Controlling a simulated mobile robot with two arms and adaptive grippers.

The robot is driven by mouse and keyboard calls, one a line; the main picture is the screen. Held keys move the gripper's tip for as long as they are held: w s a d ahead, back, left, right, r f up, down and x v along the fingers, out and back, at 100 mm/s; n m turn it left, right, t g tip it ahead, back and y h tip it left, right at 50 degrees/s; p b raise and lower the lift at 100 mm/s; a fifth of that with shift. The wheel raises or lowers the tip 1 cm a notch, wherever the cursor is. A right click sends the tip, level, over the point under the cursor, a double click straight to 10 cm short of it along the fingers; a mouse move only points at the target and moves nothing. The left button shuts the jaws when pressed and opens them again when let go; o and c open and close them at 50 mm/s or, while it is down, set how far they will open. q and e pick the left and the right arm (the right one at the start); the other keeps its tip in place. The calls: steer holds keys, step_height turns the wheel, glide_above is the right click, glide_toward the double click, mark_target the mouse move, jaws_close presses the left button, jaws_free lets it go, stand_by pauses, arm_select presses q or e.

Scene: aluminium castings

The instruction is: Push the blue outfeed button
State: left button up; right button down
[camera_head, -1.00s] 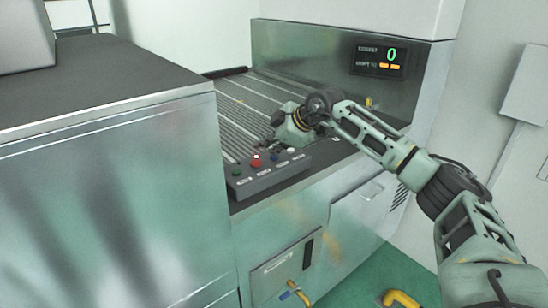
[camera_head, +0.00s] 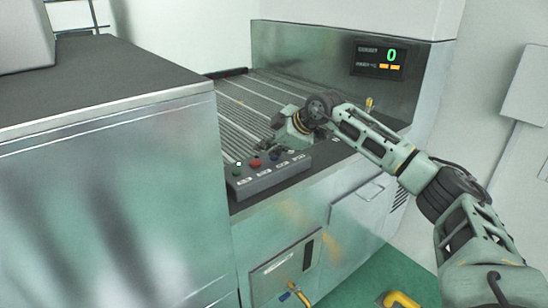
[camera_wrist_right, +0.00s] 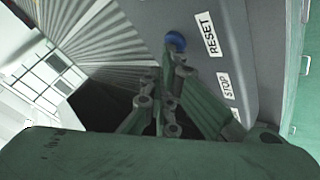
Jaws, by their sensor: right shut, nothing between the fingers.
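The blue button (camera_head: 275,155) is on the grey sloped control box at the near edge of the conveyor. In the right wrist view the blue button (camera_wrist_right: 175,41) shows just beyond my fingertips, beside a label reading RESET. My right gripper (camera_head: 271,143) is shut and empty, pointing down just above and behind the box near the blue button. In the right wrist view its fingers (camera_wrist_right: 168,85) are together. I cannot tell whether they touch the button. My left gripper is not in view.
The control box (camera_head: 262,184) also carries a red button (camera_head: 255,163) and a green button (camera_head: 237,174). A ribbed conveyor (camera_head: 225,118) runs behind it. A large metal cabinet (camera_head: 120,200) stands at the left.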

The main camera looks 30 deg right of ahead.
stand_by(0.4)
steer(key=shift+r+p, duration=0.7)
steer(key=shift+r, duration=0.1)
step_height(320, 180, up, 5)
steer(key=p, duration=0.3)
steer(key=shift+p, duration=0.4)
stand_by(0.4)
